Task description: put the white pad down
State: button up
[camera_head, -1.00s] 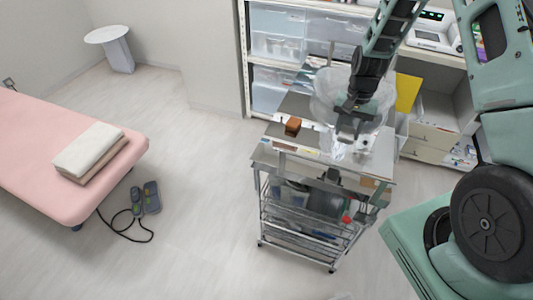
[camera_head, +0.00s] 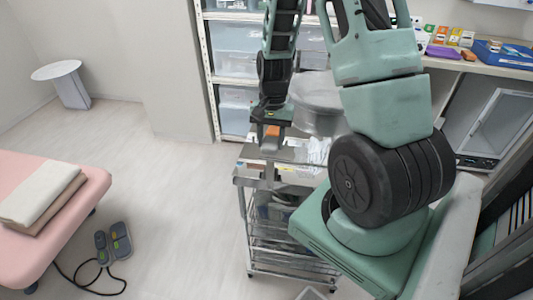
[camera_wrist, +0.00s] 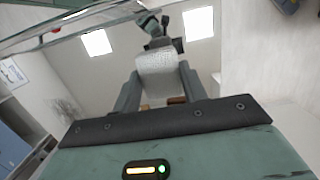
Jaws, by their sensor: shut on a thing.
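My gripper (camera_head: 268,142) hangs over the near left part of the steel cart (camera_head: 246,173) in the head view. In the wrist view a white, textured pad (camera_wrist: 160,75) sits between the two fingers, and my gripper is shut on it. The pad is hard to make out in the head view. A glossy surface (camera_wrist: 75,62) with bright light reflections lies beyond the pad in the wrist view. I cannot tell whether the pad touches it.
A brown-orange block (camera_head: 272,131) shows close by my gripper. Shelves (camera_head: 232,62) stand behind. A pink bed (camera_head: 85,190) with folded towels (camera_head: 38,195) and a foot pedal (camera_head: 114,243) are left.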

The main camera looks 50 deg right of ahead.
aim_at(271, 152)
jog(key=shift+f, duration=2.4)
jog(key=shift+f, duration=0.2)
jog(key=o, duration=1)
